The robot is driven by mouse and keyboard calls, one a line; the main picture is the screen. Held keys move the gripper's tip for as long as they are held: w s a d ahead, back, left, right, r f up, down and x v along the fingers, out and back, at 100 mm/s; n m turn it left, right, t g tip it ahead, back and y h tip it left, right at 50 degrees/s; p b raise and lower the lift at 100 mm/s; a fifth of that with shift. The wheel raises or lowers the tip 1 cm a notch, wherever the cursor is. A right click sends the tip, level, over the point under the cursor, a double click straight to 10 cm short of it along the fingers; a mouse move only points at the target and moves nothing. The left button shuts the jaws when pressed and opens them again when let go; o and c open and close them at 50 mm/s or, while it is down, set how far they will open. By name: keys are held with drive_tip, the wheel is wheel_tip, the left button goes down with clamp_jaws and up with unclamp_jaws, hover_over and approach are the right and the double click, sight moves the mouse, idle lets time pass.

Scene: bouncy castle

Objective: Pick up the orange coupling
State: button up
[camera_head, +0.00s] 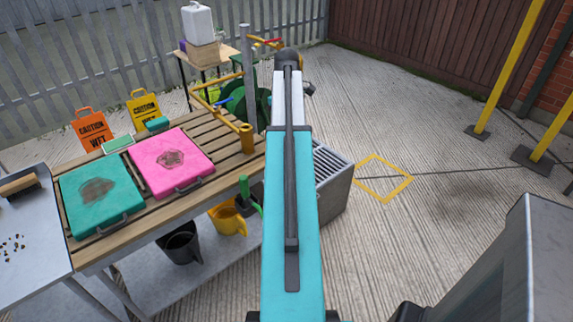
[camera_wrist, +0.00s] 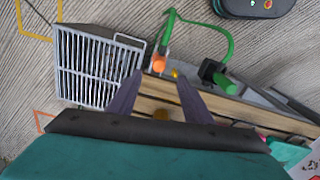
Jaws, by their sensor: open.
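In the wrist view, a small orange piece (camera_wrist: 158,64), which looks like the orange coupling, sits at the end of a curved green hose (camera_wrist: 230,40). It appears just beyond the tips of my gripper (camera_wrist: 159,76), roughly between the two fingers in the picture. The gripper is open, with nothing seen held between its fingers. I cannot tell how far the coupling is from the fingertips in depth. In the head view my arm covers this area, and I cannot make out the coupling or the fingers there.
Black (camera_head: 181,245) and yellow (camera_head: 229,219) jugs sit below. The concrete floor right is mostly clear.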

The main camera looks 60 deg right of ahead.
drive_tip(key=shift+d+f, duration=0.1)
drive_tip(key=shift+f, duration=0.05)
wheel_tip(320, 180, down, 8)
drive_tip(key=shift+r+p, duration=0.2)
drive_tip(key=shift+p, duration=0.2)
drive_tip(key=shift+f, duration=0.4)
drive_tip(key=shift+f, duration=0.1)
drive_tip(key=shift+f+p, duration=0.6)
drive_tip(key=shift+f, duration=1.9)
drive_tip(key=shift+w, duration=0.1)
drive_tip(key=c, duration=1.1)
